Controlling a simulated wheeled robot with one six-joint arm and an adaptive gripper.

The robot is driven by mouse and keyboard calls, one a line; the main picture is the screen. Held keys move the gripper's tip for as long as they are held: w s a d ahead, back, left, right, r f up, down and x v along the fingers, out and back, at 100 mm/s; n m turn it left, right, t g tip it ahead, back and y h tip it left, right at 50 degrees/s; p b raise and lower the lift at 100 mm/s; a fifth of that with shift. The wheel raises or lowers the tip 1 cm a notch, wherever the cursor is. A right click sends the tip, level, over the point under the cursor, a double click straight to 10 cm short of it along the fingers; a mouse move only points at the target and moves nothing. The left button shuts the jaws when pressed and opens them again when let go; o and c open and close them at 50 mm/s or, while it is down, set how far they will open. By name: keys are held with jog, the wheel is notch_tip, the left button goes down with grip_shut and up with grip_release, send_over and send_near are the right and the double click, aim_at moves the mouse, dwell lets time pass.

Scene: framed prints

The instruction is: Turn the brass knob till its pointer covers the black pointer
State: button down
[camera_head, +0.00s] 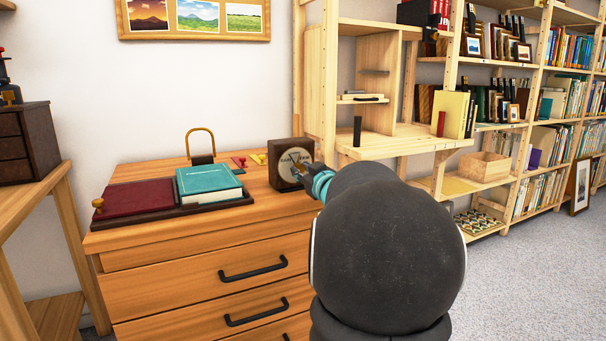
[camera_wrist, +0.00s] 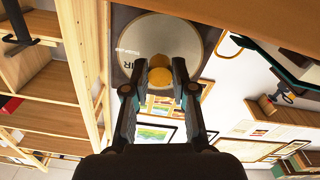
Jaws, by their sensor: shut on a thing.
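A dark brown box (camera_head: 279,165) stands on top of the wooden dresser, with a pale round lettered dial (camera_head: 289,161) on its front. In the wrist view the dial (camera_wrist: 185,38) lies beyond the fingertips. The brass knob (camera_wrist: 159,74) sits at the dial's edge in this view, between the two fingers of my gripper (camera_wrist: 158,80), which is shut on it. In the head view my gripper (camera_head: 307,172) reaches the dial from the right and covers part of it. Dark marks show on the dial, but I cannot tell the brass pointer from the black pointer.
On the dresser (camera_head: 262,212) are a teal book (camera_head: 208,183), a dark red book (camera_head: 139,198) on a tray, and a brass-looped stand (camera_head: 201,143). A pale wooden shelf unit (camera_head: 370,150) stands close to the right of the box. A framed print (camera_head: 195,17) hangs above.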

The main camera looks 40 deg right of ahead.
jog(key=n+b, duration=0.2)
jog(key=n, duration=0.3)
jog(key=shift+f+n, duration=0.1)
jog(key=shift+n, duration=0.2)
jog(key=shift+n+b, duration=0.55)
jog(key=shift+n, duration=1.45)
jog(key=c, duration=0.9)
grip_release()
jog(key=shift+c, duration=0.2)
jog(key=v, duration=1.2)
